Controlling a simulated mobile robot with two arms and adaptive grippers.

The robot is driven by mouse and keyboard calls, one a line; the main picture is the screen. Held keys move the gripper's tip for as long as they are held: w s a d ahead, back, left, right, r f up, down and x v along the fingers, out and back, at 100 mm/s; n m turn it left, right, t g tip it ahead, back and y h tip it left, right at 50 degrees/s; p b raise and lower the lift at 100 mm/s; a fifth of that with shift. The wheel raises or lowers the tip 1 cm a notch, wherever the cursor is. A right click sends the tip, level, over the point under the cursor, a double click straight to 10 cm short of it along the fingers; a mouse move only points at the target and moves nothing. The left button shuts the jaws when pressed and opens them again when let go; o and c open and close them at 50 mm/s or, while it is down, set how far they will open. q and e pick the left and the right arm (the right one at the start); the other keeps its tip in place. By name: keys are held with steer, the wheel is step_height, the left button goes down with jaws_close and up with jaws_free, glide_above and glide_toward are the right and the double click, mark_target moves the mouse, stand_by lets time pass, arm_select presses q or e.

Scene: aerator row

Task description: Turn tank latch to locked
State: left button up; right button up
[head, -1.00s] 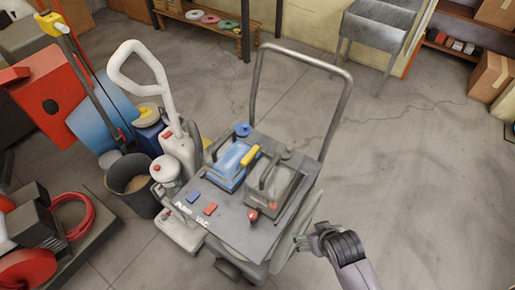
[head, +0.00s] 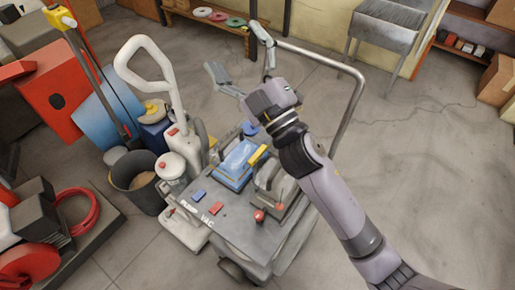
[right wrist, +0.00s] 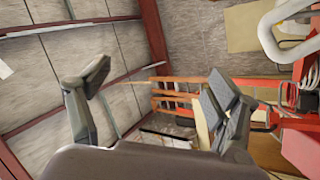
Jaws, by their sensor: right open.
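The grey cart (head: 225,226) stands in the middle of the head view. On its top is a blue tank lid (head: 233,165) with a yellow latch (head: 257,156) lying at a slant along its right side. My right gripper (head: 238,48) is open and empty, above and beyond the lid, apart from the latch. Its spread fingers also show in the right wrist view (right wrist: 157,80), with nothing between them. My right arm covers part of the cart's back right. My left gripper is not in view.
Beside the blue lid is a grey unit (head: 275,185) with a handle, and a red knob (head: 259,215) in front. The cart's tube handle (head: 352,105) rises behind. A white upright cleaner (head: 178,150) and a dark bucket (head: 137,180) stand left. Floor is free at right.

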steer(key=s+a+r+n+g+y, duration=0.3)
steer(key=s+a+n+g+y, duration=0.55)
steer(key=a+n+g, duration=0.75)
steer(key=n+g+h, duration=0.3)
steer(key=n+h, duration=1)
steer(key=h, duration=1)
glide_above(258, 153)
step_height(258, 153, down, 15)
step_height(258, 153, down, 17)
steer(key=p, duration=0.3)
steer(key=shift+f, duration=0.1)
steer(key=shift+c, duration=0.3)
steer(key=c, duration=1.1)
